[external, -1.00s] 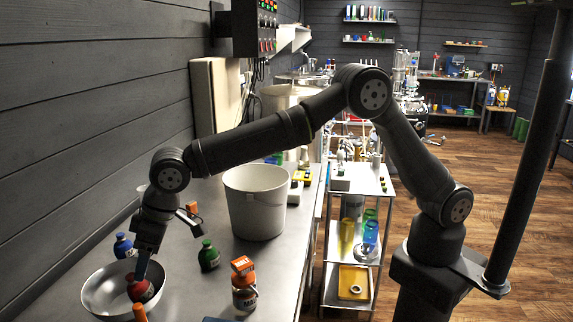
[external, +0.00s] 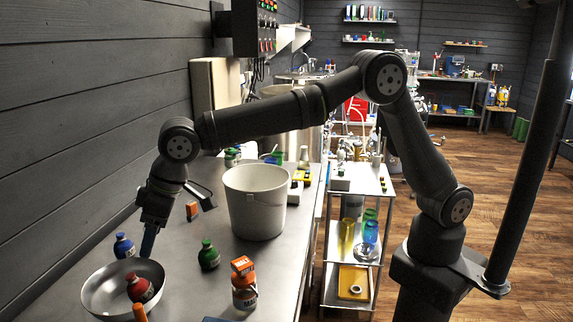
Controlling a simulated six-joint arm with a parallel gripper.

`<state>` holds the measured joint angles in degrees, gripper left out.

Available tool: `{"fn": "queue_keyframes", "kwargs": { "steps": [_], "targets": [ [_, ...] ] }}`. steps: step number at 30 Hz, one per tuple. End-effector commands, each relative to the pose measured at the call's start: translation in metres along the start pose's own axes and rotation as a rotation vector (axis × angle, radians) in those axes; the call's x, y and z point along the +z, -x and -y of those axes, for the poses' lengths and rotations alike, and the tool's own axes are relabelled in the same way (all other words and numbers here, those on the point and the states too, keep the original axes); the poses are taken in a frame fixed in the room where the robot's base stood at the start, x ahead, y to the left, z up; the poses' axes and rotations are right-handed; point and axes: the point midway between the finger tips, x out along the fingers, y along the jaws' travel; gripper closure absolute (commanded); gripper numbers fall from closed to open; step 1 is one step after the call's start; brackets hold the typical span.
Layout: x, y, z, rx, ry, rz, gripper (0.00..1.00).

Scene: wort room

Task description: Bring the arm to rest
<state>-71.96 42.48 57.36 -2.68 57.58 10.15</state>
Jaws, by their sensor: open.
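My gripper (external: 148,243) points down above the back rim of the metal bowl (external: 95,297) on the steel counter. It is open and holds nothing that I can see. Its fingers overlap each other from this side. A red bottle (external: 140,289) sits inside the bowl, apart from the gripper and below it.
A blue bottle (external: 123,247) stands behind the bowl, close to the gripper. A green bottle (external: 208,256) and an orange bottle (external: 243,287) stand to the right. A white bucket (external: 256,205) stands further back. An orange block (external: 192,210) lies behind the gripper. The wall (external: 80,120) is close on the left.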

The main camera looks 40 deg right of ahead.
Motion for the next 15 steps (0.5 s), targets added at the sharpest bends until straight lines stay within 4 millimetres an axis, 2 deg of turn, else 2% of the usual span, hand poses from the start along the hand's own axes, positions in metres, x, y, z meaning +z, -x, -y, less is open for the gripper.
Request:
{"fn": "queue_keyframes", "kwargs": {
  "steps": [15],
  "targets": [
    [0.001, -0.098, 0.000, 0.001, 0.000, 0.003, 0.36]
  ]
}}
